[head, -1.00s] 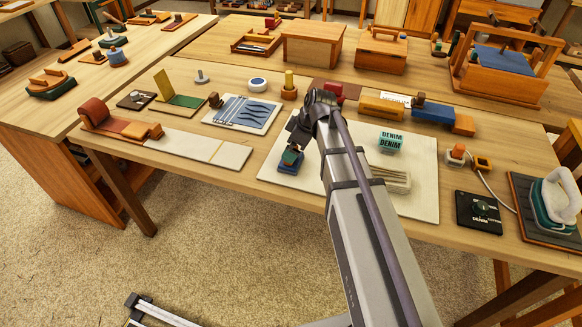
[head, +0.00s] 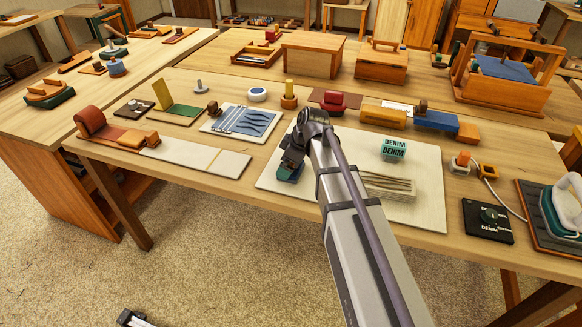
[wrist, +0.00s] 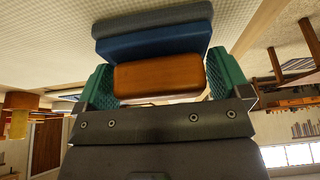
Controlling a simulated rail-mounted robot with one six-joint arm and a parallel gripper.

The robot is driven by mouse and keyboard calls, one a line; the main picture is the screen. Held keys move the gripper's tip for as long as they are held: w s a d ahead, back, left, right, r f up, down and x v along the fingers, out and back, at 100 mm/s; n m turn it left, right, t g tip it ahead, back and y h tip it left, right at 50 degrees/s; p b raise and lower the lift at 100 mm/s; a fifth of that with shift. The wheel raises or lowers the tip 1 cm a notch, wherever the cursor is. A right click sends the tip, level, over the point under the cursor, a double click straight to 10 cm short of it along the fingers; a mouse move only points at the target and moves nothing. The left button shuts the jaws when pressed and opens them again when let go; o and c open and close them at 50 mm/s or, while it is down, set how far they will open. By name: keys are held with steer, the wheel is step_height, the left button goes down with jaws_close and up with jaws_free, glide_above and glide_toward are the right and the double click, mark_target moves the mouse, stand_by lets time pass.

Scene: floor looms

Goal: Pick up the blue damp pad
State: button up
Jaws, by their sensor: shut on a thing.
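In the wrist view the blue damp pad (wrist: 155,42) is a blue block with a grey layer on its far side and a brown wooden handle (wrist: 160,76) on the near side. My gripper (wrist: 160,82) is shut on that handle, with a ribbed teal finger pad at each end of it. In the head view my gripper (head: 290,168) points down over the left part of the pale mat (head: 330,195). The blue pad is mostly hidden there by the gripper, and I cannot tell whether it touches the mat.
On the mat stand a teal DENIM block (head: 394,149) and a stack of pale strips (head: 388,186). A blue-and-orange block (head: 434,120) is behind. A black DENIM box (head: 487,220) and an iron (head: 563,205) stand right.

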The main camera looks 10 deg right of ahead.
step_height(320, 180, up, 10)
steer(key=p, duration=1)
steer(key=shift+r, duration=0.2)
steer(key=shift+f, duration=0.2)
steer(key=o, duration=0.5)
steer(key=c, duration=0.3)
